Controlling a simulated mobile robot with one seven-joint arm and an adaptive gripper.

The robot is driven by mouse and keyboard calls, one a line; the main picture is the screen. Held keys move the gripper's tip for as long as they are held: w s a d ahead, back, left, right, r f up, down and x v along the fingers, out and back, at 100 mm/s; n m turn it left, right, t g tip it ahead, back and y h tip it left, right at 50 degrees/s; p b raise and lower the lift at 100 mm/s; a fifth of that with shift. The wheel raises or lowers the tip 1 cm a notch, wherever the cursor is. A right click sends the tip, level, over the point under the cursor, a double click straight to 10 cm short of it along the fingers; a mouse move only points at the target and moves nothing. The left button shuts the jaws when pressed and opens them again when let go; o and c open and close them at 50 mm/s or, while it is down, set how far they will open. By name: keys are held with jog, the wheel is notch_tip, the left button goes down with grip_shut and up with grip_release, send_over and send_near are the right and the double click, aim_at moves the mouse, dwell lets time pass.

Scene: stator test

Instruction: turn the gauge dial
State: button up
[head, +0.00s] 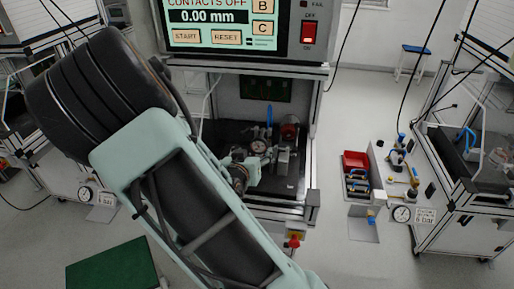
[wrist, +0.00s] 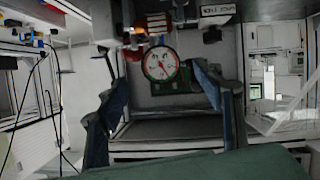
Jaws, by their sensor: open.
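The gauge dial (head: 258,147) is a small round white-faced dial on the test fixture inside the machine's open bay. In the wrist view the gauge dial (wrist: 160,65) has a white face, a red rim and a red pointer. My gripper shows in the wrist view (wrist: 164,92) as two blue-black fingers spread wide, open and empty. The dial appears beyond the fingertips, between them and a little above in the picture. I see no contact with it. In the head view my gripper (head: 240,172) is small and dark, just left of and below the dial, partly behind my arm.
A screen panel (head: 222,25) with a red switch (head: 309,33) sits above the bay. A blue upright handle (head: 269,116) and metal fixture parts (head: 283,160) stand close to the dial. A red bin (head: 355,160) and tools lie at the right.

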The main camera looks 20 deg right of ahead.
aim_at(258, 148)
jog(key=x, duration=0.7)
jog(key=shift+w+f, duration=0.1)
jog(key=shift+w, duration=0.05)
jog(key=shift+c, duration=0.3)
jog(key=c, duration=1.1)
jog(key=shift+p, duration=0.3)
jog(key=shift+n+g+h+p, duration=0.4)
jog(key=shift+n+h+p, duration=0.4)
jog(key=shift+n, duration=0.4)
jog(key=shift+n+h+p, duration=0.4)
jog(key=shift+n+p, duration=0.15)
jog(key=shift+n, duration=0.15)
